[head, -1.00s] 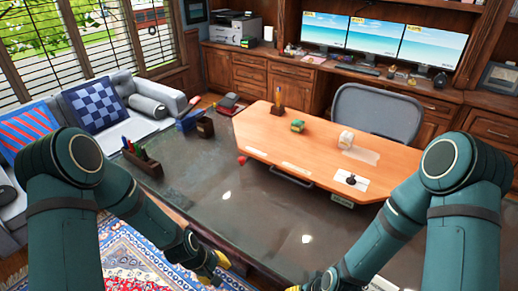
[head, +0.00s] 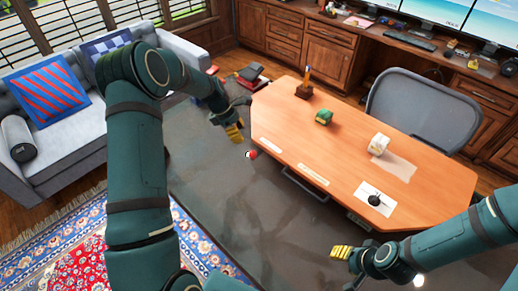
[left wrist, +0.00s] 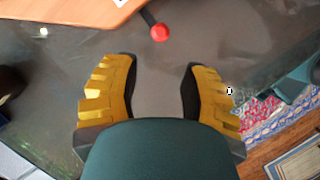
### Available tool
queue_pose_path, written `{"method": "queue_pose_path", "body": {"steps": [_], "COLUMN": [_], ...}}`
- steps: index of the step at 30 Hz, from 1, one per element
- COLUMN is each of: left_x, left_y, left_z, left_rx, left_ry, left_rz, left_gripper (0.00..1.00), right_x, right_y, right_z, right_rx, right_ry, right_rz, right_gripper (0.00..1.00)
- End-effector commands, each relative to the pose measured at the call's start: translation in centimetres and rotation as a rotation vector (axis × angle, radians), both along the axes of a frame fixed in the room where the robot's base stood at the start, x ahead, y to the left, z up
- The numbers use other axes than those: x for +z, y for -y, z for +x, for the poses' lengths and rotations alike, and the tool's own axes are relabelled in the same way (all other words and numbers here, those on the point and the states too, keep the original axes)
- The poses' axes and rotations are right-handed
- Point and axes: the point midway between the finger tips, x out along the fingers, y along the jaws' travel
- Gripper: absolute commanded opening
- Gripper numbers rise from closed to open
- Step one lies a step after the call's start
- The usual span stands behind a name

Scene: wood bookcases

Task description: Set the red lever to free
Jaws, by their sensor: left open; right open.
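The red lever's round knob (head: 251,155) sits at the left front edge of the wooden desk top (head: 345,140). In the left wrist view the red knob (left wrist: 160,32) is on a short black rod that reaches toward the desk edge. My left gripper (head: 235,134) is open and empty, just up and left of the knob in the head view. In the left wrist view its yellow fingers (left wrist: 155,85) are spread wide, with the knob beyond their tips. My right gripper (head: 340,253) is open and empty near the desk's front right. Any wording at the lever is too small to read.
White label strips (head: 313,174) lie along the desk's front edge. A green object (head: 324,117), a white roll (head: 378,143) and a small black-knobbed device (head: 375,199) stand on the desk. A grey chair (head: 425,108) is behind it. A grey sofa (head: 60,150) is at left.

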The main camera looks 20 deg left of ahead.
Motion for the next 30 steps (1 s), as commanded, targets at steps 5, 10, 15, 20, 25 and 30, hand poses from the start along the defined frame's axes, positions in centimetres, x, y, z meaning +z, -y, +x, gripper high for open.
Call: {"method": "queue_pose_path", "body": {"steps": [5,10,15,20,25,30], "left_x": [-3.1,-6.2,-9.0,-10.7,-11.5,-11.6], "left_y": [1.2,2.4,3.4,4.1,4.4,4.4], "left_z": [0.4,1.0,1.6,1.9,2.1,2.1], "left_rx": [-0.004,-0.003,-0.004,-0.004,-0.004,-0.003], "left_ry": [-0.003,-0.001,-0.001,0.001,0.001,0.002], "left_rz": [-0.002,-0.002,0.000,0.001,0.001,0.001], "left_gripper": [0.44,0.44,0.44,0.44,0.44,0.44], "right_x": [0.0,0.0,0.0,0.0,0.0,0.0], "right_y": [0.0,0.0,0.0,0.0,0.0,0.0], "right_z": [0.0,0.0,0.0,0.0,0.0,0.0], "right_rx": [0.000,0.000,0.000,0.000,0.000,0.000], "right_ry": [0.000,0.000,0.001,0.001,0.001,0.001], "right_rz": [0.000,0.000,0.000,0.000,0.000,0.000], "right_gripper": [0.47,0.47,0.47,0.47,0.47,0.47]}}
